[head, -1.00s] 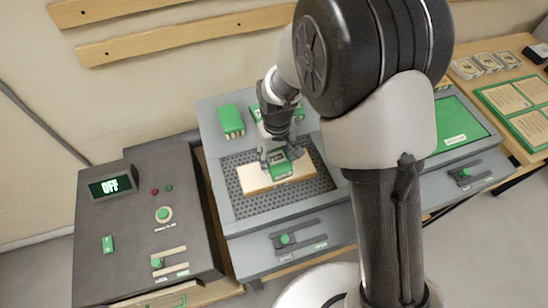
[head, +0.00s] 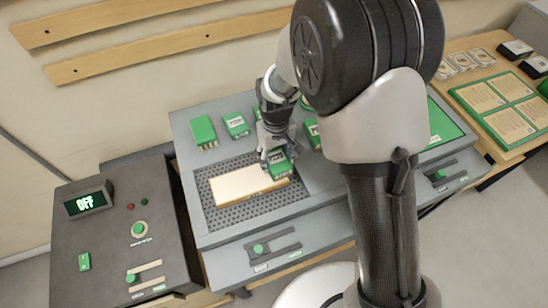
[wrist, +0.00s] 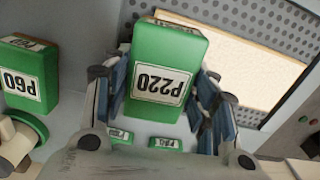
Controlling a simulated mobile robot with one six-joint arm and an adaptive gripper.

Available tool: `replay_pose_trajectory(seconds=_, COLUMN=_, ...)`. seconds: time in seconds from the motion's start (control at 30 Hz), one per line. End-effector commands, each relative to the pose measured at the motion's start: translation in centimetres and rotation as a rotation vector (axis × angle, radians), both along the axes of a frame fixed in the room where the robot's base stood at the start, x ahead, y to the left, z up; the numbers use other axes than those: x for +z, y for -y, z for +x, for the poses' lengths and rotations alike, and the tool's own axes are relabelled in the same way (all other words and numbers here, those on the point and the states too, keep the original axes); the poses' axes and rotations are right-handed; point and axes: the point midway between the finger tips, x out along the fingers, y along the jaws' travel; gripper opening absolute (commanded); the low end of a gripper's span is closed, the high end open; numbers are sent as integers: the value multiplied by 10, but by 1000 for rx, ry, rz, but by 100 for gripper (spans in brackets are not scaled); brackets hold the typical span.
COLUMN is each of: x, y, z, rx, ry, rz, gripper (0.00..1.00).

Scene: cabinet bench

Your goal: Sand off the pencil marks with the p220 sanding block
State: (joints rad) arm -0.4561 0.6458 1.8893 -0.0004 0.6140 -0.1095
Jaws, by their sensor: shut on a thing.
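My gripper (head: 275,158) is shut on the green P220 sanding block (wrist: 163,70). In the wrist view its label faces the camera, with a finger on each side. In the head view the block (head: 280,168) is at the right end of the pale wooden board (head: 240,187). I cannot tell whether it touches the board. The board lies on a dark perforated plate (head: 215,217). In the wrist view the board (wrist: 255,60) is to the right of the block, its visible face plain cream. I can make out no pencil marks on it.
A green P60 block (wrist: 28,75) stands at the left in the wrist view. More green blocks (head: 203,130) (head: 236,125) stand behind the plate. A dark control box (head: 120,230) with an OFF display (head: 85,203) is at the left. A green slider (head: 260,250) is in front.

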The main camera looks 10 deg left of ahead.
Motion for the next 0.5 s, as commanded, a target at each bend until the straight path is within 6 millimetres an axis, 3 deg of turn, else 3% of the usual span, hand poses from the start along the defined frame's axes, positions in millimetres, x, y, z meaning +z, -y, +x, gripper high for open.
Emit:
replay_pose_trajectory(seconds=0.03, x=15, y=-1, z=3, rx=0, ry=9, rz=5, gripper=31)
replay_pose_trajectory(seconds=0.5, x=56, y=3, z=7, rx=-5, ry=8, rz=4, gripper=31)
